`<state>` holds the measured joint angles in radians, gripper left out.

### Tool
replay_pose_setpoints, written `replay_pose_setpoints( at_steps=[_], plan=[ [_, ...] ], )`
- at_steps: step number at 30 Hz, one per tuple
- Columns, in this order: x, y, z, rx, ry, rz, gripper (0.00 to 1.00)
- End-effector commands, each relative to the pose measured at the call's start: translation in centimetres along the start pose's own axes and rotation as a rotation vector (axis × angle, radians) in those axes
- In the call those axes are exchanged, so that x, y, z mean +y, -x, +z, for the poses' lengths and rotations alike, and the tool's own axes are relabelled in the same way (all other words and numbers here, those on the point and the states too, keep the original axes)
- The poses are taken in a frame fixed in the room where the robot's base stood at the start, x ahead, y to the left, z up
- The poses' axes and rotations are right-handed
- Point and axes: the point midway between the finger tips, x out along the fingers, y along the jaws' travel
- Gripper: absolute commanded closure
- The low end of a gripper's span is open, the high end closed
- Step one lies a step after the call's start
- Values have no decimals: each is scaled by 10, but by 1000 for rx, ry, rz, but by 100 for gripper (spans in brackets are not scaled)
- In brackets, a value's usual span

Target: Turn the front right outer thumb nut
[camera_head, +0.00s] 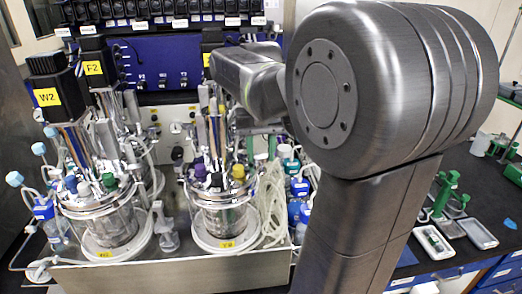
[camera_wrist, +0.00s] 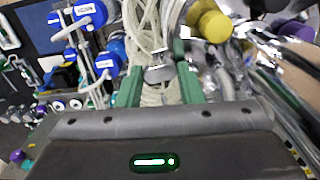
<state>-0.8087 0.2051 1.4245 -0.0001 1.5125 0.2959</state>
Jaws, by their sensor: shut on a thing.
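In the wrist view my gripper (camera_wrist: 160,76) has its two green fingers closed on a small grey metal thumb nut (camera_wrist: 160,73), which shows between the fingertips. My gripper is at the right side of this vessel's lid, mostly hidden behind my arm, and the nut cannot be made out there. The yellow cap (camera_wrist: 213,24) is just right of my fingers in the wrist view.
The left bioreactor (camera_head: 108,222) stands beside the right one, with a tall motor marked W2 (camera_head: 50,92) above it. Coiled clear tubing (camera_head: 268,205) hangs right of the right vessel. Blue-capped bottles (camera_wrist: 86,14) stand left of my fingers in the wrist view. Metal lid fittings crowd the other side.

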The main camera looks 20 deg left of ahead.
Motion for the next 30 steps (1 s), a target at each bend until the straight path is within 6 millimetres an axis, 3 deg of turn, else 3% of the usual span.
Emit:
replay_pose_setpoints(
  at_steps=[4,5,8,20,23,30],
  plan=[
    [0,1,0,3,0,0,89],
    [0,1,0,3,0,0,62],
    [0,1,0,2,0,0,44],
    [0,8,-1,3,1,-1,44],
    [0,22,-1,5,1,-1,44],
    [0,76,-1,6,1,-2,44]
  ],
)
